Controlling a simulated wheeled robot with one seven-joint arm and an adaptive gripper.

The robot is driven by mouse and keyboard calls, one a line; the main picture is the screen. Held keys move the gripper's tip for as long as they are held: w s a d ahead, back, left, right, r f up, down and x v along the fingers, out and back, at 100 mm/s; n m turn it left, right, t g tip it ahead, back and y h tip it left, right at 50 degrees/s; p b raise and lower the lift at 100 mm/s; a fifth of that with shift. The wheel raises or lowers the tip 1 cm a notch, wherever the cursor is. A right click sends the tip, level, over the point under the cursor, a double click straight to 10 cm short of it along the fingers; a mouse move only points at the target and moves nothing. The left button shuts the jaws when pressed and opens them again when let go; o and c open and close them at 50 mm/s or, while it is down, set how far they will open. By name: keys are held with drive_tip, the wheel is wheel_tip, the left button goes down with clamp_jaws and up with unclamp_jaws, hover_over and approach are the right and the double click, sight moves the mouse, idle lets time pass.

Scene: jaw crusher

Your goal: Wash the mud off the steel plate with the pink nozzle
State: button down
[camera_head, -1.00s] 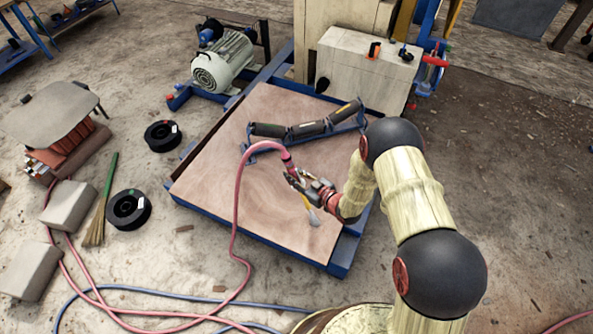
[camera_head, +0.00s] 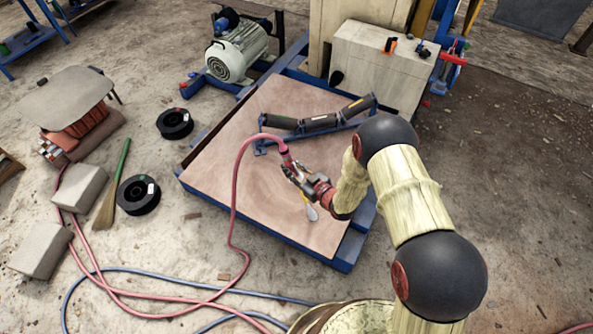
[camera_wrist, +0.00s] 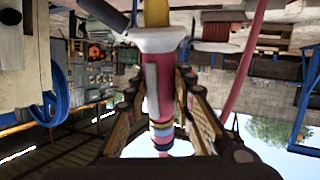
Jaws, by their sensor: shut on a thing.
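My gripper (camera_head: 290,172) is shut on the pink nozzle (camera_head: 287,160) at the end of a pink hose, above the wooden top of a low blue-framed platform. In the wrist view the nozzle (camera_wrist: 160,100) stands between the two fingers of my gripper (camera_wrist: 163,120). A flat grey-brown plate (camera_head: 68,95) lies on a stack of red bricks at the left of the head view, well away from my gripper. It may be the steel plate; I cannot tell mud from bare surface on it. No water shows.
The platform (camera_head: 225,190) carries a roller frame (camera_head: 318,122); a motor (camera_head: 238,55) stands behind. Two black spools (camera_head: 138,194), a broom (camera_head: 112,192) and grey blocks (camera_head: 80,187) lie at left. The pink hose (camera_head: 234,215) and a blue hose (camera_head: 180,273) cross the floor.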

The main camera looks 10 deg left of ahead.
drive_tip(key=w+a+b, duration=0.1)
drive_tip(key=w+a, duration=0.1)
drive_tip(key=a, duration=0.3)
drive_tip(key=shift+a+b, duration=0.35)
drive_tip(key=shift+b, duration=0.05)
drive_tip(key=shift+w, duration=0.1)
idle(0.3)
idle(0.7)
